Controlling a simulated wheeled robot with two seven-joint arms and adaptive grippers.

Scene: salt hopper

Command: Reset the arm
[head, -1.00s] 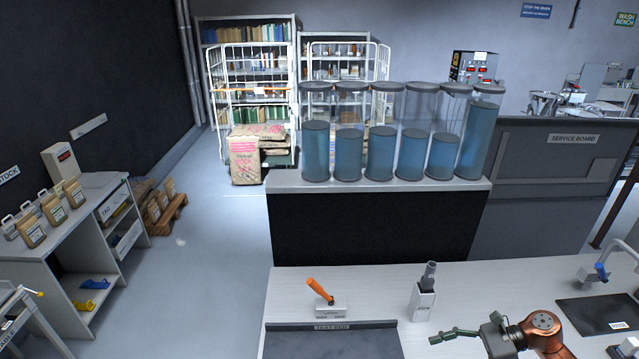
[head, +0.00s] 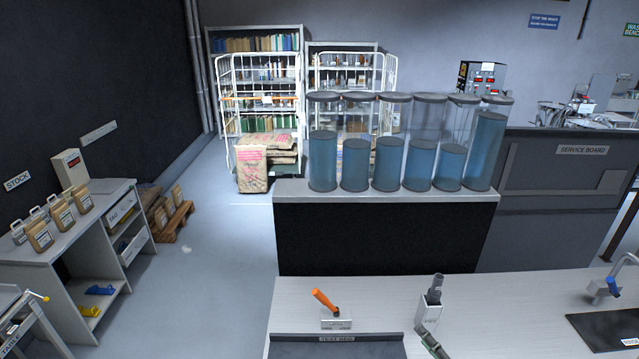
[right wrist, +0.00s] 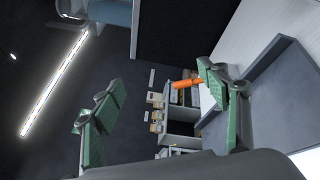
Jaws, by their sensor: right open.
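My right gripper (head: 432,342) shows only as a grey-green finger at the lower edge of the head view, just in front of the white holder with a grey tool. In the right wrist view my right gripper (right wrist: 162,88) has its two green-padded fingers spread wide, with nothing between them. The rest of my right arm is out of the head view. My left gripper is in neither view.
Several blue-filled cylinders (head: 388,160) stand behind. Open floor (head: 215,300) lies left.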

